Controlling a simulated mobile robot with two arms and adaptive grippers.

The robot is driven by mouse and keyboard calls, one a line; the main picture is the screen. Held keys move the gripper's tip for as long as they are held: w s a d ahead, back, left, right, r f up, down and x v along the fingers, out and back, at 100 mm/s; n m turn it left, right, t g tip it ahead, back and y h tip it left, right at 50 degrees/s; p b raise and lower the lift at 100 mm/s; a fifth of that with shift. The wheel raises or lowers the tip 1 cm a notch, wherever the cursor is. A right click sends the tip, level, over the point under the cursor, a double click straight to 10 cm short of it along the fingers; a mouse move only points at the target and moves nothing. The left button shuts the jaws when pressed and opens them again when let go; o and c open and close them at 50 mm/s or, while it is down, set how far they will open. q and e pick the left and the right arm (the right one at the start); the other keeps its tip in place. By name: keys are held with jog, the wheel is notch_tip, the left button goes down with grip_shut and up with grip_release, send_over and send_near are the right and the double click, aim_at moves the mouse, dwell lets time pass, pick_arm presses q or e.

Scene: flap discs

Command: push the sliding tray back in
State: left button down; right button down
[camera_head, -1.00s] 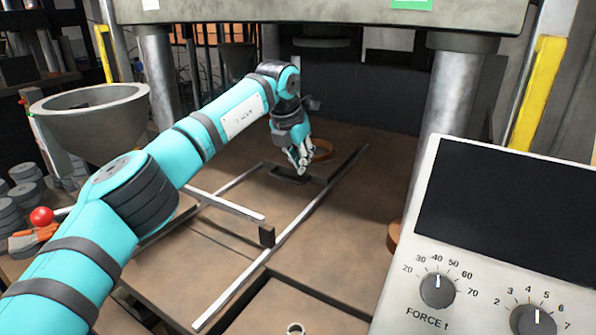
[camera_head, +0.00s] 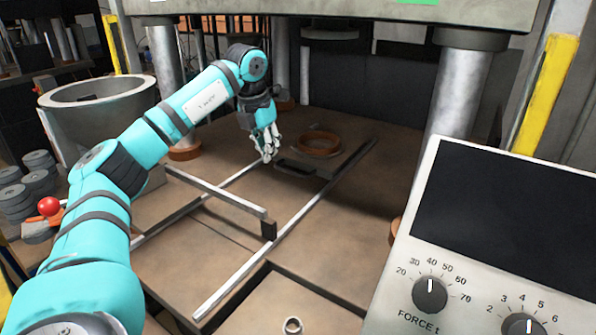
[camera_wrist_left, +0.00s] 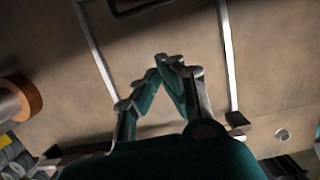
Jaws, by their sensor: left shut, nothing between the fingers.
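The sliding tray (camera_head: 327,170) lies far back between two pale rails (camera_head: 290,228) under the press. A copper-coloured ring (camera_head: 318,143) sits on it, and a dark handle (camera_head: 292,167) is at its front edge. My left gripper (camera_head: 266,157) points down just left of the handle, with its fingertips together and nothing between them. I cannot tell whether it touches the handle. In the left wrist view the closed fingertips (camera_wrist_left: 168,60) are over the brown bed, and part of the dark handle (camera_wrist_left: 145,8) shows at the top edge, apart from them. My right gripper is out of view.
A grey bar (camera_head: 215,192) crosses the bed in front of the tray. Steel columns (camera_head: 453,105) flank the press. A control panel (camera_head: 500,230) fills the right front, and a grey bowl (camera_head: 100,105) stands at left. The bed between the rails is mostly clear.

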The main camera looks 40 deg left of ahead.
aim_at(285, 182)
pick_arm(q)
jog(key=p+x, duration=0.1)
jog(key=x, duration=0.7)
jog(key=shift+f+p, duration=0.35)
jog(key=shift+p, duration=0.05)
jog(key=w, duration=0.1)
jog(key=w+p, duration=0.1)
jog(key=shift+w+a+f, duration=0.1)
jog(key=shift+w+a, duration=0.05)
jog(key=shift+w, duration=0.1)
jog(key=shift+w+f+p, duration=0.25)
jog(key=shift+w+p, duration=0.05)
jog(key=shift+w, duration=0.5)
jog(key=shift+a, duration=0.1)
